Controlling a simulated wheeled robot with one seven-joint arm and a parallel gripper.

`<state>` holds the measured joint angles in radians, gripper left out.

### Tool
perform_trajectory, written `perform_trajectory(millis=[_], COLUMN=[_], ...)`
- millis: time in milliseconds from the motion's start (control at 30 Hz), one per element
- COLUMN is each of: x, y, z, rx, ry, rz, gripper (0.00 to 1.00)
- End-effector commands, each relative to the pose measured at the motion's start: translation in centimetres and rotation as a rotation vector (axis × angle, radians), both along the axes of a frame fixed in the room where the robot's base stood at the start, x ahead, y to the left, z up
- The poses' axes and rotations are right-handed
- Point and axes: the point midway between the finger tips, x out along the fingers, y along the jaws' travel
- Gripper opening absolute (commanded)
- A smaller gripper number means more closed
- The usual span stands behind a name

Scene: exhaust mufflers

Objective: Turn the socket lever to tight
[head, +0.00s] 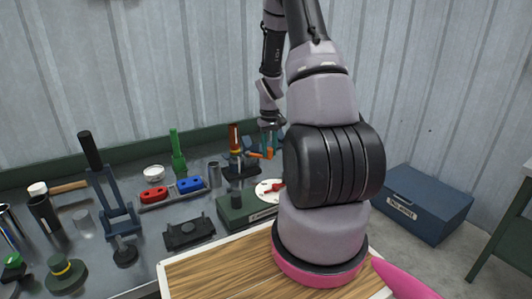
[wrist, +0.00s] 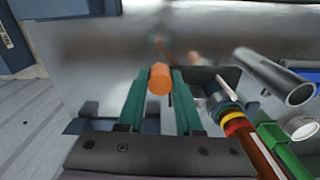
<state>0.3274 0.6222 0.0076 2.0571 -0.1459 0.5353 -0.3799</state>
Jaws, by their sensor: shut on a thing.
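My gripper (head: 268,138) reaches down at the back of the bench, partly hidden by my arm. In the wrist view its teal fingers (wrist: 158,95) are shut on an orange cylindrical handle (wrist: 160,78), which sits between the tips. This looks like the socket lever's handle. Orange also shows beside the fingers in the head view (head: 256,155), next to a dark fixture (head: 242,168). The lever's pivot and any tight mark are hidden or too small to make out.
A red-brown handle with a yellow band (wrist: 232,122) and a metal tube (wrist: 275,76) stand close right of the fingers in the wrist view. A green box with a white dial (head: 240,208) stands nearer. A blue chest (head: 425,205) is on the floor at right.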

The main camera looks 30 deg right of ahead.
Motion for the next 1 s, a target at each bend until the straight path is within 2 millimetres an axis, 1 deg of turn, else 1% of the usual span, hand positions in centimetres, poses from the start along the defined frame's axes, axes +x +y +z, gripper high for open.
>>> perform_trajectory(millis=[33,200,500,700,1000], x=[0.4,1.4,3.1,3.8,4.2], y=[-0.5,-1.4,-2.3,-2.7,-2.7], z=[0.0,0.0,0.0,0.0,0.0], rx=[0.000,-0.001,-0.001,-0.001,-0.001], ry=[-0.002,-0.002,-0.002,-0.001,0.000], rz=[0.042,0.197,0.415,0.503,0.554], gripper=[0.00,0.00,0.00,0.00,0.00])
